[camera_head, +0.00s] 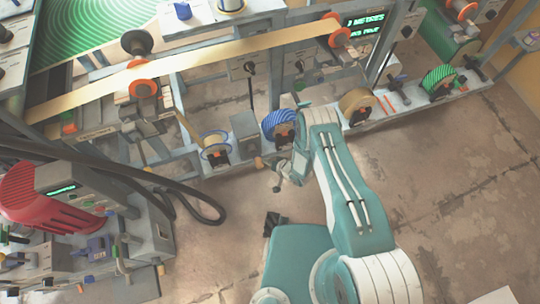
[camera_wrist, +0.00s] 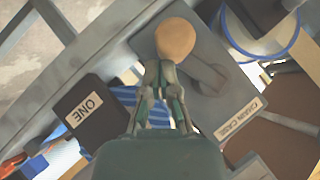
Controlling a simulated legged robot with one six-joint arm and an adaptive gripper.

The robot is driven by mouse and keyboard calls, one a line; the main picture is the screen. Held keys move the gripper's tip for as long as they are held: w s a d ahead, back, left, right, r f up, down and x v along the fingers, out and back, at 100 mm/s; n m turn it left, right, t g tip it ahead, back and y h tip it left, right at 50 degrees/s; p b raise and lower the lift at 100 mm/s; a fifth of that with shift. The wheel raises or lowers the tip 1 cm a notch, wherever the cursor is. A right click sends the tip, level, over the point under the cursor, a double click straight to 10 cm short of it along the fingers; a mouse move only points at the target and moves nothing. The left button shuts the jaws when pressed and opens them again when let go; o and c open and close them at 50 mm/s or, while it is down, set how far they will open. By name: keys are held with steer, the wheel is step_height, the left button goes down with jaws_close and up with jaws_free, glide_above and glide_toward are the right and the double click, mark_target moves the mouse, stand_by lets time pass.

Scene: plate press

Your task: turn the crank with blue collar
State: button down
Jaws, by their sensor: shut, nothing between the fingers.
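A crank with a tan wooden knob (camera_wrist: 176,38) and a dark grey arm (camera_wrist: 207,76) is mounted on a grey housing labelled CHAIN CASE in the wrist view. The knob (camera_head: 258,162) also shows in the head view, just left of my gripper (camera_head: 268,163). In the wrist view my gripper (camera_wrist: 160,72) is shut and empty, with its fingertips pointing at the knob's lower side. They look close to it or touching; I cannot tell which. I cannot make out a blue collar on this crank.
A blue striped roll (camera_head: 279,124) and a blue-rimmed spool (camera_head: 215,139) stand near the crank on the machine's low rail. A dark block labelled ONE (camera_wrist: 93,112) is at left in the wrist view. Black hoses (camera_head: 130,172) lie to the left.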

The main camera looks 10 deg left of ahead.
mark_target(262, 165)
steer(key=shift+s+a+f, duration=0.3)
steer(key=shift+a+f, duration=0.15)
steer(key=shift+a, duration=0.05)
steer(key=shift+s+a+f, duration=0.3)
steer(key=shift+a+f, duration=0.15)
steer(key=shift+a, duration=0.05)
steer(key=shift+s+a, duration=0.1)
stand_by(0.4)
